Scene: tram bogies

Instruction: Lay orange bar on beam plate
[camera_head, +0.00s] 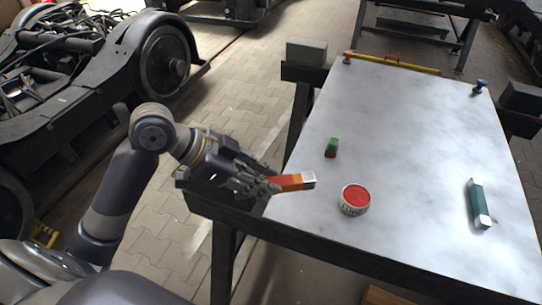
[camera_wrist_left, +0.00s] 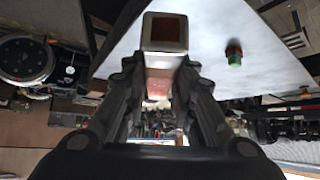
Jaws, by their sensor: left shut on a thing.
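The orange bar (camera_head: 290,182), orange with a pale metallic end, is held by my left gripper (camera_head: 268,186) just over the near-left edge of the pale plate (camera_head: 411,140). The plate lies on a dark beam frame. In the left wrist view, the bar's square hollow-looking end (camera_wrist_left: 164,33) sticks out beyond the left gripper's fingers (camera_wrist_left: 159,78), which close on both sides of it. The plate (camera_wrist_left: 215,35) shows behind the bar. I cannot tell whether the bar touches the plate. My right gripper is not in view.
On the plate are a red-topped tin (camera_head: 354,199), a small green-and-red object (camera_head: 331,148), a green bar (camera_head: 479,204) and a yellow bar (camera_head: 391,62) at the far edge. The plate's middle is clear. A dark bogie (camera_head: 100,70) stands at left.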

